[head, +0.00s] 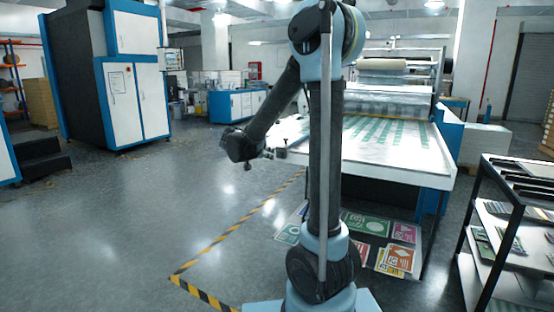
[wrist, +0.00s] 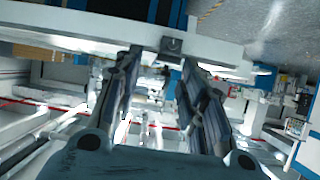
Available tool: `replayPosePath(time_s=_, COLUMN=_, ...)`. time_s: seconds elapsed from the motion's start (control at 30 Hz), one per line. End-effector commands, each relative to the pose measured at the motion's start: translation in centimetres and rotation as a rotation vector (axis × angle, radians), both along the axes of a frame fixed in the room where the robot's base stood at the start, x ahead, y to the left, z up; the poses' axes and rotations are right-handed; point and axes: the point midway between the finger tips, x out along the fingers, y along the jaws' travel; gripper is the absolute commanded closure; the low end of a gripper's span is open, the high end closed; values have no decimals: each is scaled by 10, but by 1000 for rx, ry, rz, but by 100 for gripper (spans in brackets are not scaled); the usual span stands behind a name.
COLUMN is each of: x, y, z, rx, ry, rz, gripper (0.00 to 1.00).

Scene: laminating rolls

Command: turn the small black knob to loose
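The small black knob (wrist: 172,44) shows in the wrist view on a dark square plate on the pale edge of a machine table. It lies just beyond and between my fingertips; whether they touch it I cannot tell, and its exact turn is too small to read. My gripper (wrist: 162,60) is open, with its two dark fingers apart and nothing visible held between them. In the head view my gripper (head: 264,153) is at the near left corner of the table, small and dark, and the knob is hard to make out there.
The laminating machine's long pale table (head: 385,155) carries green-patterned sheet under a roller. Printed signs (head: 365,224) lie below it. A black shelf rack (head: 510,225) stands at the right. A white and blue cabinet (head: 133,100) stands at the left. The floor at left is clear.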

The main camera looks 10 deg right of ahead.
Motion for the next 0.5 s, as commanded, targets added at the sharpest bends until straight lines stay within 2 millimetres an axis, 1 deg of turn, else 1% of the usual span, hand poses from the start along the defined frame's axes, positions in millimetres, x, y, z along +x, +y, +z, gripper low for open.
replayPosePath(time_s=0.03, x=7, y=8, z=0, rx=0, ry=-21, rz=3, gripper=62)
replayPosePath(time_s=0.1, x=13, y=14, z=1, rx=2, ry=-46, rz=4, gripper=62)
replayPosePath(time_s=0.23, x=20, y=19, z=1, rx=6, ry=-69, rz=3, gripper=62)
replayPosePath(time_s=0.37, x=29, y=14, z=-3, rx=6, ry=-73, rz=3, gripper=62)
replayPosePath(time_s=0.5, x=44, y=2, z=-11, rx=6, ry=-73, rz=1, gripper=62)
